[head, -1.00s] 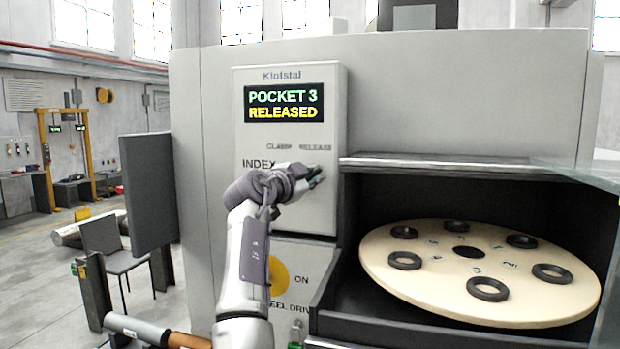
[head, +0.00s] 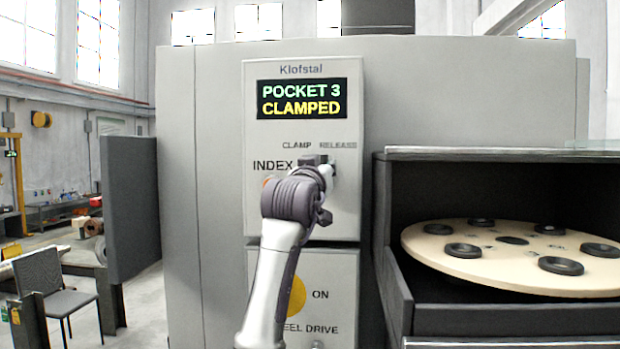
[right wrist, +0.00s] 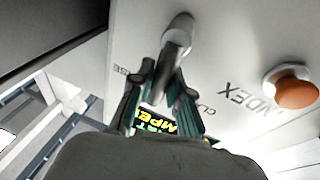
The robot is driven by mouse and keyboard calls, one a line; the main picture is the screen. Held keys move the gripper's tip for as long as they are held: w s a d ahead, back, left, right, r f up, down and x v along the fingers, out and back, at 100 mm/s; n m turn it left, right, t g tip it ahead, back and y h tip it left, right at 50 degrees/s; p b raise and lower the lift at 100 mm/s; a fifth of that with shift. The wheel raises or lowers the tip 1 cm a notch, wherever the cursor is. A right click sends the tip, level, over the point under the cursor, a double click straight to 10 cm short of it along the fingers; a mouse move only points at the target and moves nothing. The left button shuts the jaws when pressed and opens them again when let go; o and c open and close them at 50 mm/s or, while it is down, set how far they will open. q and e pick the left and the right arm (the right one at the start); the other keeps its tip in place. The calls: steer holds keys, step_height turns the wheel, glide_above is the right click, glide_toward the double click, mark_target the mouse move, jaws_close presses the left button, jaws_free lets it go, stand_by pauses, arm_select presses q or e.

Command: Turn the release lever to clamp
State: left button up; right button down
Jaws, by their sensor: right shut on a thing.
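The grey panel (head: 345,215) carries a display (head: 302,98) that reads "POCKET 3 CLAMPED", with the words CLAMP and RELEASE below it. My right gripper (head: 319,166) is at the panel just under these words and largely covers the release lever in the head view. In the right wrist view the lever (right wrist: 177,45) is a pale handle on a round pivot, and my right gripper (right wrist: 157,88) is shut on its shaft between the dark green-edged fingers. My left gripper is not in view.
An orange INDEX knob (right wrist: 292,90) sits on the panel close beside the lever. A yellow disc (head: 297,296) marked ON is below. To the right, an open bay holds a round turntable (head: 420,240) with several black rings. A dark side panel (head: 130,205) stands at left.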

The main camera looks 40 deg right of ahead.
steer(key=shift+w+a+r+n+t, duration=0.1)
steer(key=shift+a+n+t, duration=0.1)
steer(key=shift+n, duration=0.4)
steer(key=shift+w+a+r+n+t, duration=0.1)
steer(key=shift+n+t, duration=0.1)
steer(key=shift+n, duration=0.4)
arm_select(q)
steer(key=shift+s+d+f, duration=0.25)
arm_select(e)
steer(key=shift+w+a+f+n+t+y, duration=0.2)
steer(key=shift+n+t, duration=0.25)
steer(key=shift+n, duration=0.9)
steer(key=shift+w+a+f+n+t+y, duration=0.2)
steer(key=shift+w+n+t+y, duration=0.15)
steer(key=shift+n, duration=0.95)
steer(key=shift+w+a+f+n+t+y, duration=0.15)
steer(key=shift+n+t, duration=0.35)
steer(key=shift+n, duration=0.85)
steer(key=shift+a, duration=0.1)
